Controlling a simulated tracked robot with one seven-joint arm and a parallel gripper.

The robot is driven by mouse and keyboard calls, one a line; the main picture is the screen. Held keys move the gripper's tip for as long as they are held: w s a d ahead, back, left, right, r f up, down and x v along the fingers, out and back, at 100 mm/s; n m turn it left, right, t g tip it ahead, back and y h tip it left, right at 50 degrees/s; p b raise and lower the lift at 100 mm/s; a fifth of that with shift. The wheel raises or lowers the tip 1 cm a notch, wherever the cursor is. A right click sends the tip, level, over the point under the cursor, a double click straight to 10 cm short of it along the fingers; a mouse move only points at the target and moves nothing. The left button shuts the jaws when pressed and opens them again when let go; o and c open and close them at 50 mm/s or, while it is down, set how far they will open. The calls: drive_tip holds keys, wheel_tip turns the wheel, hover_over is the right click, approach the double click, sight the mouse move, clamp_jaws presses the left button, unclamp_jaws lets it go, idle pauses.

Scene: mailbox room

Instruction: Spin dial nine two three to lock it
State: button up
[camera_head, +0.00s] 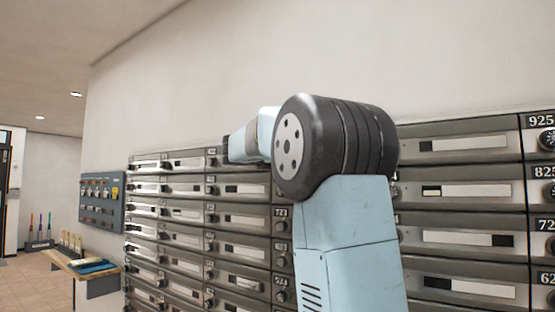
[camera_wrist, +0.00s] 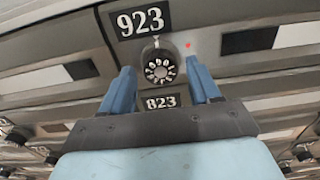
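In the wrist view, the dial of mailbox 923 (camera_wrist: 160,66) is a round black knob with a pale, petal-like face. It sits just below the number plate 923 (camera_wrist: 145,22). A small red light (camera_wrist: 187,45) glows to the right of the dial. My gripper (camera_wrist: 160,80) is open, with one blue finger on each side of the dial. Whether the fingers touch the dial cannot be told. In the head view my arm hides this dial and my gripper's fingers.
A plate 823 (camera_wrist: 160,102) lies below the dial. Rows of grey mailboxes (camera_head: 465,187) with number plates and dials fill the wall. At the far left are a blue key panel (camera_head: 102,203) and a wooden shelf (camera_head: 68,266). Floor shows there.

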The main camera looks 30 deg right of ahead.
drive_tip(key=c, duration=0.9)
drive_tip(key=shift+m, duration=0.3)
drive_tip(key=shift+c, duration=0.2)
drive_tip(key=shift+m, duration=17.1)
